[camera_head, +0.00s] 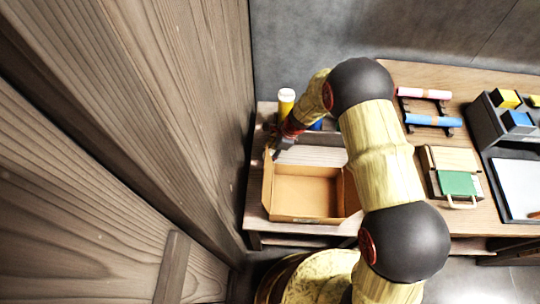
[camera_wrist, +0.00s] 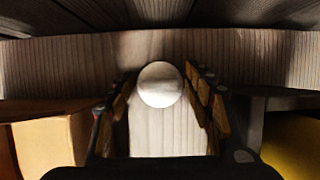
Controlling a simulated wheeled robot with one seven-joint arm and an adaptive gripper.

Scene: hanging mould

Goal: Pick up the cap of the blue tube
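A round white cap (camera_wrist: 160,84) shows in the middle of the wrist view, over a pale wooden surface. My gripper (camera_wrist: 159,77) is open, with one finger on each side of the cap and a small gap on both sides. In the head view my gripper (camera_head: 274,150) points down at the far left of the bench, above the back left corner of a cardboard box. A blue patch (camera_head: 316,126), perhaps the blue tube, shows beside my forearm and is mostly hidden. I cannot tell whether the cap sits on anything.
A yellow tube with a white top (camera_head: 286,104) stands behind my gripper. The open cardboard box (camera_head: 268,186) looks empty. A wooden wall (camera_head: 200,120) rises close on the left. A rack with pink and blue rolls (camera_head: 432,121) and a green-fronted box (camera_head: 457,183) stand right.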

